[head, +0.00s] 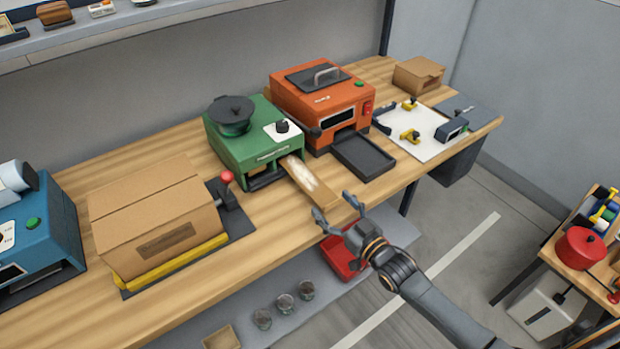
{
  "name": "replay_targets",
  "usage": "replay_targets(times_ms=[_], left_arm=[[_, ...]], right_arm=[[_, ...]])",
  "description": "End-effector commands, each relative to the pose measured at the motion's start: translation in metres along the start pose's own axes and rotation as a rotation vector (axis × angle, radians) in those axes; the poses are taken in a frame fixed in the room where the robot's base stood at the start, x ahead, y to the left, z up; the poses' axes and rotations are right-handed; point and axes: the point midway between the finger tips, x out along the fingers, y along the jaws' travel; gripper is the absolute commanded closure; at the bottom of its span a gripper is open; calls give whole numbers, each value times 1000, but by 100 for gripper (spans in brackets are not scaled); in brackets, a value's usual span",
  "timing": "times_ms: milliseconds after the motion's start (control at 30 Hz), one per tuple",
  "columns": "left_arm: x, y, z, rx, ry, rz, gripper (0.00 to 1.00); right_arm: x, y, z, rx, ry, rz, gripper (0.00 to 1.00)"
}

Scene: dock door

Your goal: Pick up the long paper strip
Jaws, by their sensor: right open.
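The long paper strip (307,179) is tan with a pale patch. It comes out of the front slot of the green machine (250,140) and reaches toward the table's front edge. Its inner end is hidden in the machine. My right gripper (333,207) is open, with its fingertips close to the strip's free end. I cannot tell whether a finger touches the strip. Nothing shows held between the fingers. My left gripper is not in view.
An orange machine (309,100) with a dark tray (363,157) stands right of the strip. A cardboard box (150,210) and red-knobbed lever (228,178) stand left. A red bin (338,258) and several jars sit on the lower shelf.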

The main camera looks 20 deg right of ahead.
Motion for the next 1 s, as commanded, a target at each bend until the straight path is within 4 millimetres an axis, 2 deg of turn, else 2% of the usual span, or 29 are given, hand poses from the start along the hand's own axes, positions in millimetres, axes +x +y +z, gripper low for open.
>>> replay_targets(times_ms=[133, 400, 600, 1000], left_arm=[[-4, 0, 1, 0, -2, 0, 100], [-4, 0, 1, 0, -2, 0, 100], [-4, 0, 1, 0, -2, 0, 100], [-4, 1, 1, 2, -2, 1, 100]], right_arm=[[16, 0, -1, -1, 0, 0, 21], [18, 0, 0, -1, 0, 0, 21], [18, 0, 0, -1, -1, 0, 60], [18, 1, 0, -1, -1, 0, 61]])
